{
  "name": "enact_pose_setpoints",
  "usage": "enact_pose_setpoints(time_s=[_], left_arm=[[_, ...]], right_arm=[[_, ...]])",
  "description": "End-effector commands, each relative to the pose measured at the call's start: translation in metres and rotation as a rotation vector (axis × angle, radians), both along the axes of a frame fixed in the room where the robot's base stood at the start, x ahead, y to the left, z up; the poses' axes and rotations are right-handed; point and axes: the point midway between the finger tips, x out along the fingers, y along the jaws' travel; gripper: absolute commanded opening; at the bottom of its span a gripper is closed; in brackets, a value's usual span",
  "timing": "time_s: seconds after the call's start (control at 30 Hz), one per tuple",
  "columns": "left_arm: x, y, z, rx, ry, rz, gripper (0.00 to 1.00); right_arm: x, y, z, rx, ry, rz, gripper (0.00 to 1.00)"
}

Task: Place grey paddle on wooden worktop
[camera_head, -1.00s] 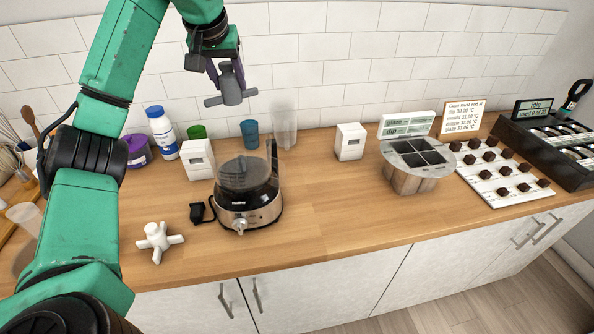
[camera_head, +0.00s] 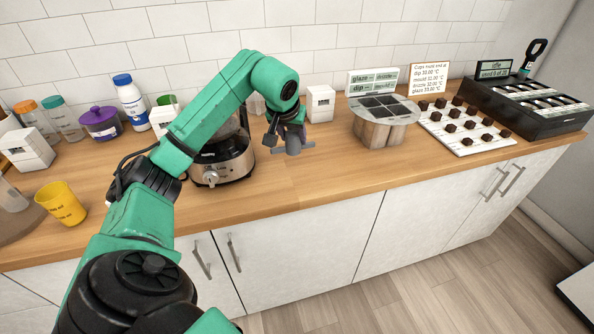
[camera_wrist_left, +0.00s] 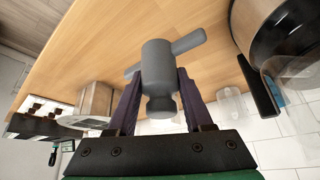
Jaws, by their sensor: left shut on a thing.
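The grey paddle (camera_head: 292,147) is a small grey hub with side arms. My left gripper (camera_head: 286,130) is shut on it over the wooden worktop (camera_head: 335,160), just right of the black and steel machine. In the left wrist view the paddle (camera_wrist_left: 160,62) sits between the two fingers of the left gripper (camera_wrist_left: 159,82), its arms pointing out over the worktop (camera_wrist_left: 105,45). I cannot tell whether the paddle touches the wood. My right gripper is not in view.
The machine (camera_head: 222,160) stands left of the paddle, partly behind my arm. A steel pot with compartments (camera_head: 383,130) and a white box (camera_head: 320,104) stand to the right and behind. A yellow cup (camera_head: 61,204) is at the left. The worktop's front strip is clear.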

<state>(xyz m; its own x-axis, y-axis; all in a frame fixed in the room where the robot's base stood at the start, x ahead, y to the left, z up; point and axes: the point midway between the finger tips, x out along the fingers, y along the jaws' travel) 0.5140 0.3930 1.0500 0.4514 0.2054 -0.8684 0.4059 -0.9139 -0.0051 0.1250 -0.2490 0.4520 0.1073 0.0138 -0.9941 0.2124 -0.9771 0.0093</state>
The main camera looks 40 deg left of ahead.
Motion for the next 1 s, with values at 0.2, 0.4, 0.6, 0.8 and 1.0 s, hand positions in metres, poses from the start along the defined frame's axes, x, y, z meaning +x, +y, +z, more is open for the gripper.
enact_pose_setpoints(time_s=[0.2,0.4,0.6,0.8,1.0], left_arm=[[-0.001,-0.001,-0.056,-0.002,0.003,0.000,0.00],[-0.001,-0.001,-0.091,-0.004,0.002,-0.001,0.00],[0.000,0.000,-0.098,0.000,-0.001,-0.001,0.00],[0.000,0.000,-0.104,0.000,-0.001,0.000,0.00],[0.000,-0.001,-0.102,0.000,0.000,0.000,0.81]], right_arm=[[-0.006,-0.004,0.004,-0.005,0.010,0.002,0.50],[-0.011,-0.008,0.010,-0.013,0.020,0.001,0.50],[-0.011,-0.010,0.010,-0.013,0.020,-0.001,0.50],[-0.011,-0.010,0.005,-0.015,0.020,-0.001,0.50],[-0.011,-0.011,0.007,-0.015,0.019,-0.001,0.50]])
